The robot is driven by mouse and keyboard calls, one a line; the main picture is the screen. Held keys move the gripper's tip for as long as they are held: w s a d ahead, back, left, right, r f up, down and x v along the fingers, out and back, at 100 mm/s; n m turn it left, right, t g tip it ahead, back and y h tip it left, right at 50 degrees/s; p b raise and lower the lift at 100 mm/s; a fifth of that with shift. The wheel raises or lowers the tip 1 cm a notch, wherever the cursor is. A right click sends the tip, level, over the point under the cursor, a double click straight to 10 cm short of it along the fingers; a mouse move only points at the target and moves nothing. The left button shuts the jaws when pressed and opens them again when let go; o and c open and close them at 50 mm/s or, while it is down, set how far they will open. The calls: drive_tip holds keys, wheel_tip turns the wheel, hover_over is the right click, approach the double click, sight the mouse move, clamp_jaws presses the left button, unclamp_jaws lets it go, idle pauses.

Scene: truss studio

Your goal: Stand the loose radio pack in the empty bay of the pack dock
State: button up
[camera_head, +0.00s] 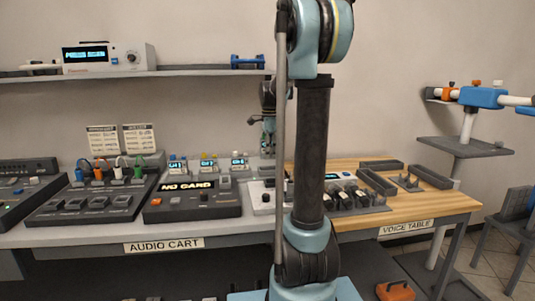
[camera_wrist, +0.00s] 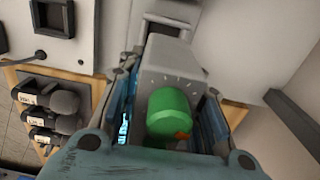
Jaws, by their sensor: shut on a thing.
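The loose radio pack (camera_wrist: 155,75) is a grey box with a green knob on its end. In the wrist view it sits between the two blue-lined fingers of my gripper (camera_wrist: 168,105), which is shut on it. In the head view my gripper (camera_head: 268,142) is above the back of the audio cart, partly hidden by my arm. The pack dock (camera_head: 207,174) is at the back of the cart, left of the gripper, with several small packs with lit screens (camera_head: 208,163) standing in a row.
A dark "NO CARD" unit (camera_head: 192,203) stands in front of the dock. A mixer (camera_head: 95,200) with coloured plugs is to its left. The wooden voice table (camera_head: 425,205) holds microphones and dark trays. A shelf (camera_head: 130,76) runs above the cart.

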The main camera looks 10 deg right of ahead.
drive_tip(key=shift+d+f, duration=0.1)
drive_tip(key=shift+f, duration=2.35)
drive_tip(key=shift+s+f, duration=0.2)
drive_tip(key=shift+f, duration=0.05)
drive_tip(key=shift+s, duration=0.2)
clamp_jaws()
drive_tip(key=shift+s, duration=0.15)
drive_tip(key=shift+w+r, duration=0.25)
drive_tip(key=shift+w, duration=0.25)
drive_tip(key=shift+r, duration=0.15)
drive_tip(key=shift+s+r, duration=0.1)
drive_tip(key=shift+r, duration=0.05)
